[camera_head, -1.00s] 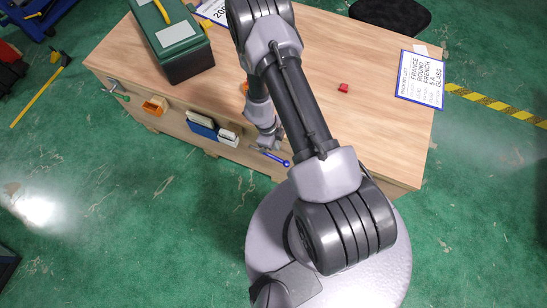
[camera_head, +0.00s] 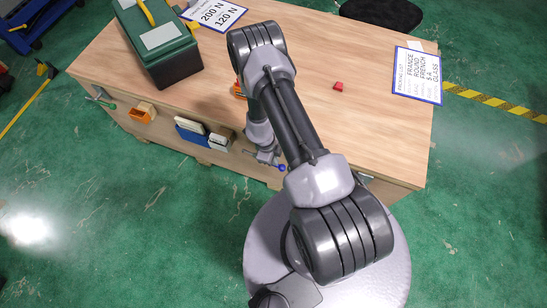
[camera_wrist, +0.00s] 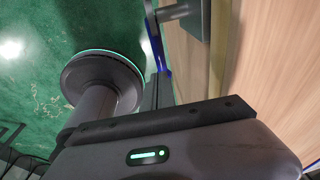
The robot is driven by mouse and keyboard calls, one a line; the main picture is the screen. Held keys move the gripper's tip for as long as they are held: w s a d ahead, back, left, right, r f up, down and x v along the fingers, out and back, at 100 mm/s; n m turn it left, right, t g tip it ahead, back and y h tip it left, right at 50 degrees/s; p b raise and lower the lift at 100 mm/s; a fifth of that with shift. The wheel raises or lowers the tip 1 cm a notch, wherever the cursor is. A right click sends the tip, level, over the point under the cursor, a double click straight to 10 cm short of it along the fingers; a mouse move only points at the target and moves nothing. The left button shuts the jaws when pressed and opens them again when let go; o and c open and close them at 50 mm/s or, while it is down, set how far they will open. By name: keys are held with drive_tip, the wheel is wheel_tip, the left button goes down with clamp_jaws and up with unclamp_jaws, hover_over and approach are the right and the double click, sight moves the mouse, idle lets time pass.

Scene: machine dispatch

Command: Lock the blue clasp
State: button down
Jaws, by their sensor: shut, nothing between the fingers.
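The blue clasp (camera_head: 281,168) is on the front side of the wooden bench. In the head view only its blue round-ended handle shows, just right of and below my gripper (camera_head: 267,157). My gripper is shut and empty at the bench's front edge, covering part of the clasp. In the wrist view a blue strip of the clasp (camera_wrist: 160,44) runs beside the dark fingers (camera_wrist: 158,88), close to the bench side. I cannot tell whether the fingers touch it. The clasp's latch end is hidden.
The bench (camera_head: 390,140) holds a green toolbox (camera_head: 160,45), a small red block (camera_head: 338,86) and printed signs. Along its front are a green-handled clamp (camera_head: 100,97), an orange bin (camera_head: 142,112) and a blue-and-white holder (camera_head: 195,132). Green floor lies open to the left.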

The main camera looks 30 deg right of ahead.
drive_tip(key=shift+w+f, duration=0.35)
drive_tip(key=shift+f, duration=0.55)
